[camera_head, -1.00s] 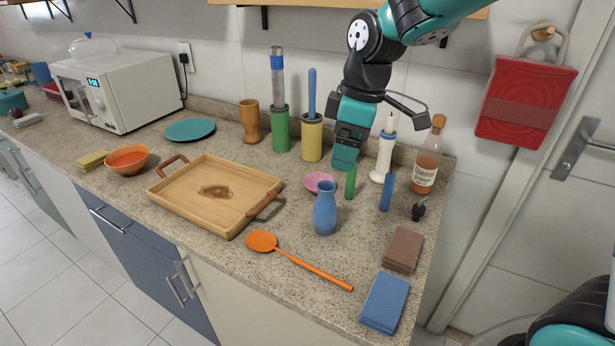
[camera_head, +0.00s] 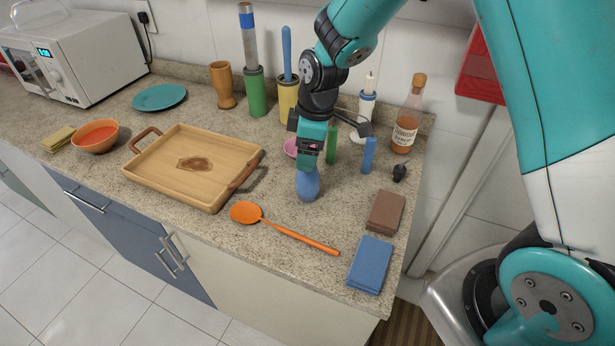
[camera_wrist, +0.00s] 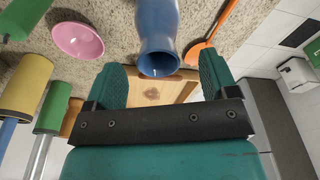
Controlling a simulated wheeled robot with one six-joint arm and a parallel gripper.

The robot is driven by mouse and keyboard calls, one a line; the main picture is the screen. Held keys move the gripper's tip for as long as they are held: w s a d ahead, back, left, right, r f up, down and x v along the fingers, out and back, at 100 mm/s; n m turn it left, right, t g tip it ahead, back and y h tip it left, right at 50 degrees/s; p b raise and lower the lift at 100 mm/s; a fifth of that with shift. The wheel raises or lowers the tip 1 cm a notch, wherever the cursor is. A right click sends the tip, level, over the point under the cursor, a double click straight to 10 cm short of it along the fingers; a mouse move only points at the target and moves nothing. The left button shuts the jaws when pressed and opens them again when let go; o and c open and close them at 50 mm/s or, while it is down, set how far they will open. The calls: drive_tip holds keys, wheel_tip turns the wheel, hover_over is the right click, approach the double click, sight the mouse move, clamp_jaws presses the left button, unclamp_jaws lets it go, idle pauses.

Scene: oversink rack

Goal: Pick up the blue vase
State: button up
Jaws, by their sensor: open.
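The blue vase (camera_head: 308,187) stands on the counter, right of the wooden tray; my gripper hides its upper part in the head view. In the wrist view the vase (camera_wrist: 158,30) shows with its mouth toward my gripper, roughly midway between the fingers. My gripper (camera_head: 310,160) is over the vase from above. In the wrist view my gripper (camera_wrist: 160,85) is open, with a teal finger on each side and nothing held. The vase mouth looks near the fingertips; I cannot tell whether they touch it.
The wooden tray (camera_head: 166,183) is left of the vase, the orange spoon (camera_head: 290,233) in front. A pink bowl (camera_wrist: 78,40), a green cylinder (camera_head: 331,145) and a blue cylinder (camera_head: 369,155) stand close by. A syrup bottle (camera_head: 408,118) is behind. Some counter right of the vase is clear.

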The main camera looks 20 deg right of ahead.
sight(308, 176)
drive_tip(key=shift+w+a+f+p, duration=0.1)
drive_tip(key=shift+f+p, duration=0.85)
drive_tip(key=shift+f, duration=1.65)
drive_tip(key=c, duration=1.1)
